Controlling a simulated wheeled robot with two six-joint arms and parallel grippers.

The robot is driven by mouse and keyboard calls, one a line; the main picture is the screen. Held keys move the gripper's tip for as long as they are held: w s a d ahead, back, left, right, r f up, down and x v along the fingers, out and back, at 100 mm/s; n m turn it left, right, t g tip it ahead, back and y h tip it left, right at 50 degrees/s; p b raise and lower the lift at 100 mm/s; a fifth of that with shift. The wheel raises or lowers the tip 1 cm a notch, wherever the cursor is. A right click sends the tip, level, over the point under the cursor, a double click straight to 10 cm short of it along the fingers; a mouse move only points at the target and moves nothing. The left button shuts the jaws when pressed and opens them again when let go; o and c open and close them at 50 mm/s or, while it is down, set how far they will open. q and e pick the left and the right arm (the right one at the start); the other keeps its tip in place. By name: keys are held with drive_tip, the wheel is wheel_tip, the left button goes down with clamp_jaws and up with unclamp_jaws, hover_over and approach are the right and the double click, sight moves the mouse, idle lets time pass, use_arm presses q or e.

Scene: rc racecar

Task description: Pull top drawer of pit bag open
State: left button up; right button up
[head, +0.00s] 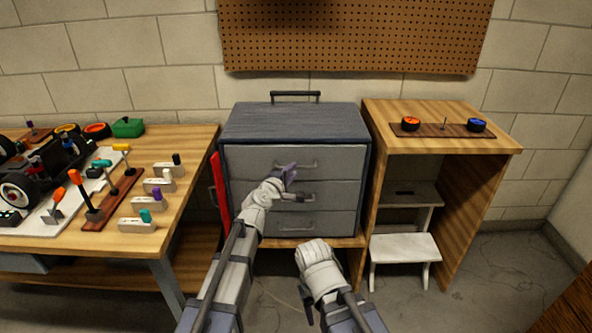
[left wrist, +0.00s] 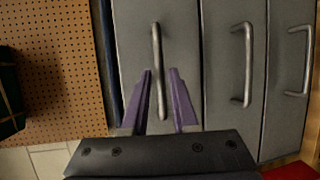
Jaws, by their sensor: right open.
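The pit bag (head: 295,123) is a dark blue-grey chest with three grey drawers, all shut. Its top drawer (head: 245,160) has a metal bar handle (head: 308,163). My left gripper (head: 289,173) is at the front of this drawer, by the handle. In the left wrist view, the two purple fingers (left wrist: 162,72) are apart, and the top drawer's handle (left wrist: 156,45) shows between them; I cannot tell if they touch it. My right gripper (head: 308,312) hangs low in front of the bag, with its fingers small and hard to make out.
A workbench (head: 190,215) with a car, levers and switches stands left. A red panel (head: 221,195) is beside the bag. A wooden stand (head: 480,140) with a dial board is right, over a white step stool (head: 405,248). A pegboard (head: 350,35) hangs behind.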

use_arm(q)
drive_tip(key=x, duration=0.3)
drive_tip(key=shift+w+d, duration=0.1)
drive_tip(key=shift+w, duration=0.15)
clamp_jaws()
idle(1.2)
